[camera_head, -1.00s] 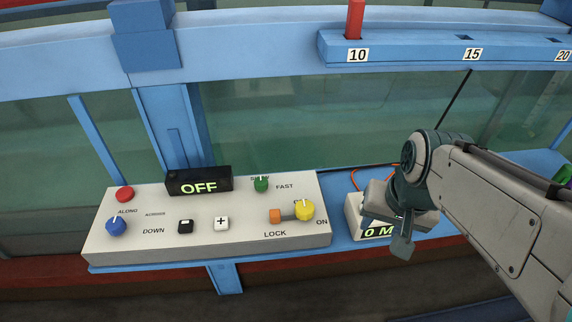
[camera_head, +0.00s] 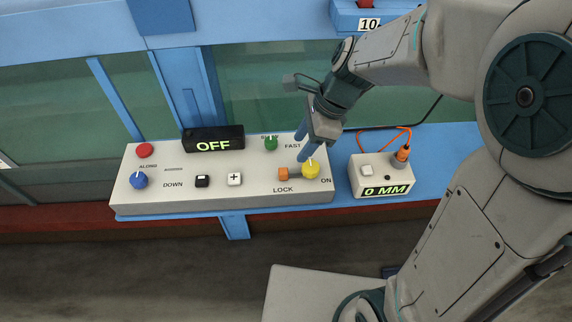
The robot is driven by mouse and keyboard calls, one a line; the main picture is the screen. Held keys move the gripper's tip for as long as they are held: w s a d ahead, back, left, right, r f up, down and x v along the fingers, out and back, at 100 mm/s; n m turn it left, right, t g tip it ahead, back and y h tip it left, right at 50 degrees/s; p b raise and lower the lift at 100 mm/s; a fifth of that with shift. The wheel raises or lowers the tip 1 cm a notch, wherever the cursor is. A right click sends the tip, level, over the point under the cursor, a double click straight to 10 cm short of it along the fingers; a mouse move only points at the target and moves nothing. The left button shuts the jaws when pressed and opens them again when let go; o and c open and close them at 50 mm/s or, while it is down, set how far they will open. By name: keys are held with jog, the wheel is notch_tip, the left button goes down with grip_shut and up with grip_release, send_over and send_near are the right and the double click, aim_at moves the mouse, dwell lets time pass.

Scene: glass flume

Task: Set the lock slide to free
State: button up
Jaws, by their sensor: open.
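The lock slide is an orange block (camera_head: 283,174) at the left end of a short dark slot above the LOCK label on the grey control panel (camera_head: 150,198). A yellow knob (camera_head: 311,170) stands just right of the slot, by the ON label. My gripper (camera_head: 304,146) is above the panel's right part, its blue fingers pointing down toward the yellow knob and slide. The fingers are apart and hold nothing. They look clear of the slide, but their exact height above the panel cannot be told. Any label at the slot's right end is hidden.
The panel also bears a green knob (camera_head: 270,143), a red button (camera_head: 145,150), a blue knob (camera_head: 138,180), black (camera_head: 202,181) and white (camera_head: 234,179) buttons, and an OFF display (camera_head: 213,139). A 0 MM box (camera_head: 382,187) with an orange cable stands to the right.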

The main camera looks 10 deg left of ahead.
aim_at(285, 170)
jog(key=x, duration=1)
jog(key=shift+a+f, duration=0.1)
jog(key=shift+f, duration=0.1)
grip_shut()
